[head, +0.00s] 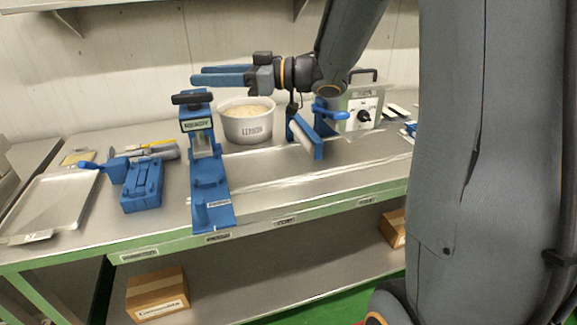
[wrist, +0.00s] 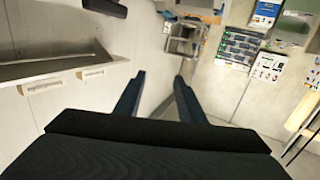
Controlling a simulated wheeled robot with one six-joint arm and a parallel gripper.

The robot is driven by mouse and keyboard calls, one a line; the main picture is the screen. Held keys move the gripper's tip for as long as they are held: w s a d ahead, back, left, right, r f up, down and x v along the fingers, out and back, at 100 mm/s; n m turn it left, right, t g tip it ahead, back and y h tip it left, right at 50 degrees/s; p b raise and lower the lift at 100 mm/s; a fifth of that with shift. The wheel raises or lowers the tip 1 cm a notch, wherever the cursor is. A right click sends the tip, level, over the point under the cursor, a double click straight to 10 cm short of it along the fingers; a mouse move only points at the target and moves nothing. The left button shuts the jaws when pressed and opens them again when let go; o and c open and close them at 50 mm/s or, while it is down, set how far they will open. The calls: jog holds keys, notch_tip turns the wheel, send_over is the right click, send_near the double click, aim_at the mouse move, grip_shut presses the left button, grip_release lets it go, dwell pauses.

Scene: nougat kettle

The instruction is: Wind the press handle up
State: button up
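A tall blue press stand (head: 208,170) with a label near its top stands on the bench. Its black handle (head: 192,98) lies crosswise on top and looks about level. My gripper (head: 192,75) is above the handle, with its two blue fingers pointing left and apart from it. The fingers are open and empty; the gap between them also shows in the wrist view (wrist: 160,76). I cannot make out the handle for certain in the wrist view.
A blue lever device (head: 142,190) and a metal tray (head: 50,205) are at left. A blue-framed roller (head: 305,137) and a box with a dial (head: 362,115) are at right. Cardboard boxes (head: 157,292) sit below.

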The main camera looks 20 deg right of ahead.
jog(key=w+d+f+m+t+h, duration=0.45)
jog(key=d+f+m+h, duration=0.35)
jog(key=d+f+h, duration=0.25)
jog(key=s+d+f+m+g+h, duration=0.3)
jog(key=s+d+f+g+h, duration=0.1)
jog(key=s+f, duration=0.7)
jog(key=shift+s+d+g+h, duration=0.2)
jog(key=shift+s+g+h, duration=0.5)
jog(key=shift+g, duration=0.35)
